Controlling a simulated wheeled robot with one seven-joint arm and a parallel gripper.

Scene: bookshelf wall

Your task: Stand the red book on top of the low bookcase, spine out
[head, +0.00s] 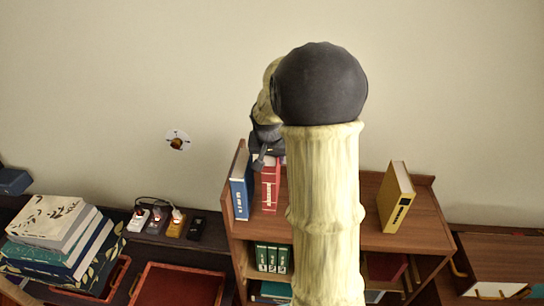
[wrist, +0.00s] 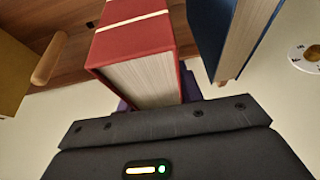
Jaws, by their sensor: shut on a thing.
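The red book (head: 270,184) is upright above the top of the low bookcase (head: 375,238), with its lettered spine facing out toward the head camera. It is just right of a blue book (head: 241,188). My gripper (head: 267,152) is at the book's upper end, shut on it. The wrist view shows the red book (wrist: 140,60) between the dark fingers (wrist: 158,105), with its page edges toward the camera and the blue book (wrist: 228,40) beside it. I cannot tell whether the red book's bottom touches the bookcase top. My arm hides part of the top.
A yellow book (head: 396,197) stands at the right of the bookcase top. A low surface at left holds stacked books (head: 55,240), a red tray (head: 178,286) and a power strip (head: 172,222). The wall is close behind.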

